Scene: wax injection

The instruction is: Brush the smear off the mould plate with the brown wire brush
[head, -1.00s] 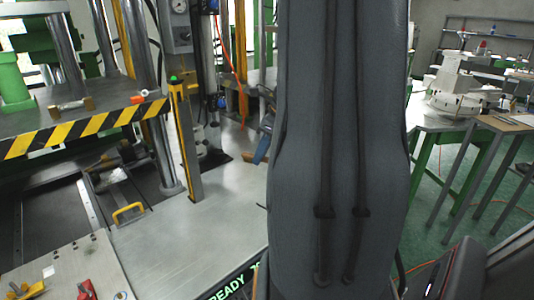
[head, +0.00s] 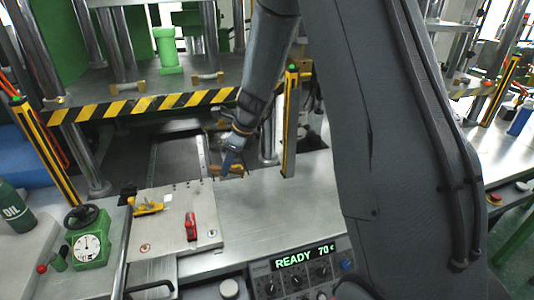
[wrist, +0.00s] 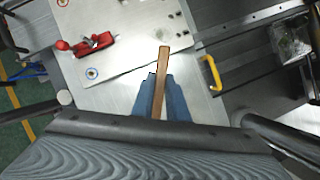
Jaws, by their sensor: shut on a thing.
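My gripper (head: 228,162) is over the pale bench in front of the press, its blue fingers pointing down. In the wrist view my gripper (wrist: 161,90) is shut on a brown wooden handle (wrist: 163,62), which passes between the blue fingers. This looks like the wire brush; its bristles are not seen. A pale flat plate (head: 165,240) lies left of my gripper, and it also shows in the wrist view (wrist: 135,40). I cannot tell whether it is the mould plate.
A red toggle clamp (head: 191,226) and a yellow clamp (head: 148,207) sit on the pale plate. A yellow handle (wrist: 211,74) is near my gripper. A striped press edge (head: 140,104) and yellow-black posts (head: 290,120) stand around. Bare bench (head: 270,205) lies to the right.

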